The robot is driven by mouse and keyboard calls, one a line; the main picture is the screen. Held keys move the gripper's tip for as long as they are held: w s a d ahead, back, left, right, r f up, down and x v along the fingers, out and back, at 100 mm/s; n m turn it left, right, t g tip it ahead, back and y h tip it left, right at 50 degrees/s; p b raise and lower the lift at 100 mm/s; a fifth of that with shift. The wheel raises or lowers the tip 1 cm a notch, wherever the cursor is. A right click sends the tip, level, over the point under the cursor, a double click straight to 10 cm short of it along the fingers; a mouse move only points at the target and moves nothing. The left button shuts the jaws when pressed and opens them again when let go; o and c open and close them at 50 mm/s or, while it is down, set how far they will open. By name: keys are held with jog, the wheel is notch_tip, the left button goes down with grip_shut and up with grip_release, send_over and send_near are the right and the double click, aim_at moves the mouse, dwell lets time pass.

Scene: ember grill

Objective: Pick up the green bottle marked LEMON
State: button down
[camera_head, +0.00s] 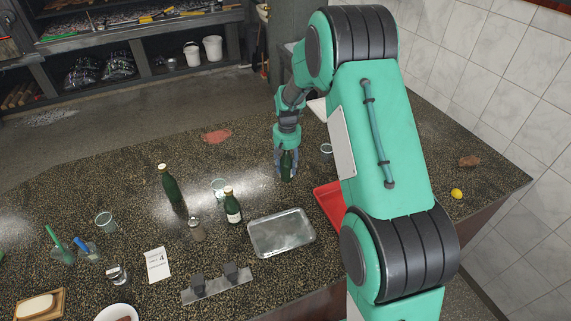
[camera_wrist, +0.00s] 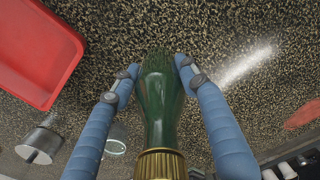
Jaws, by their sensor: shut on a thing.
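My gripper (camera_head: 286,172) is shut around a green bottle (camera_head: 287,160) at the far side of the counter. In the wrist view its blue fingers (camera_wrist: 156,70) are on either side of the dark green bottle (camera_wrist: 161,100), with the gold cap toward the camera. No label shows on this bottle, so I cannot tell whether it reads LEMON. I cannot tell whether its base touches the counter. Two other green bottles stand upright to the left: one (camera_head: 171,186) shows no readable label, and one (camera_head: 233,208) has a white label too small to read.
A metal tray (camera_head: 281,233) lies on the speckled counter (camera_head: 130,185), with a red tray (camera_head: 328,198) beside it. A grey cup (camera_head: 326,150) is right of the gripper.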

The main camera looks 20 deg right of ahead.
jog(key=s+a+r, duration=0.1)
jog(key=s+a, duration=0.1)
jog(key=s, duration=1.1)
jog(key=shift+s+a+r, duration=0.15)
jog(key=shift+r, duration=0.05)
dwell(0.3)
